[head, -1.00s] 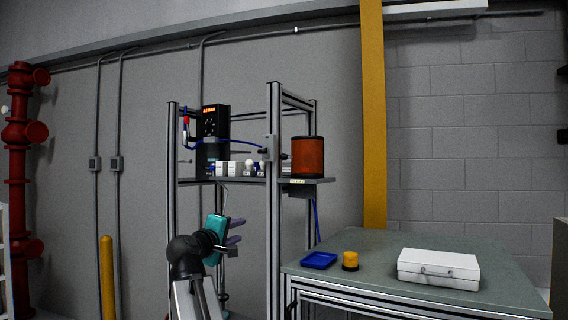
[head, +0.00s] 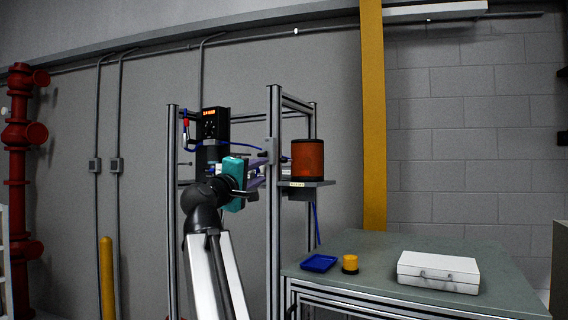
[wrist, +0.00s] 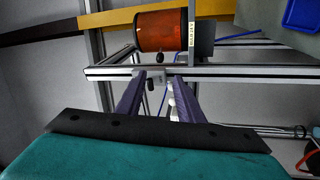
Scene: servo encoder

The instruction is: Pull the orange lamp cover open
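The orange lamp cover (head: 308,160) is a drum with black rims on a small shelf at the right of the metal frame. In the wrist view the cover (wrist: 165,30) lies on its side near the top, with a small dark knob (wrist: 160,57) facing my gripper. My gripper (head: 265,165) is left of the cover, at about its height, near a frame post. In the wrist view the two purple fingers of my gripper (wrist: 157,82) are apart and hold nothing. The cover and knob are beyond the fingertips. The cover looks closed.
A frame post (head: 273,225) stands between my gripper and the cover; it crosses the wrist view as a rail (wrist: 230,73). The bench (head: 380,250) at right carries a blue tray (head: 319,262), a yellow button (head: 350,263) and a white case (head: 438,271).

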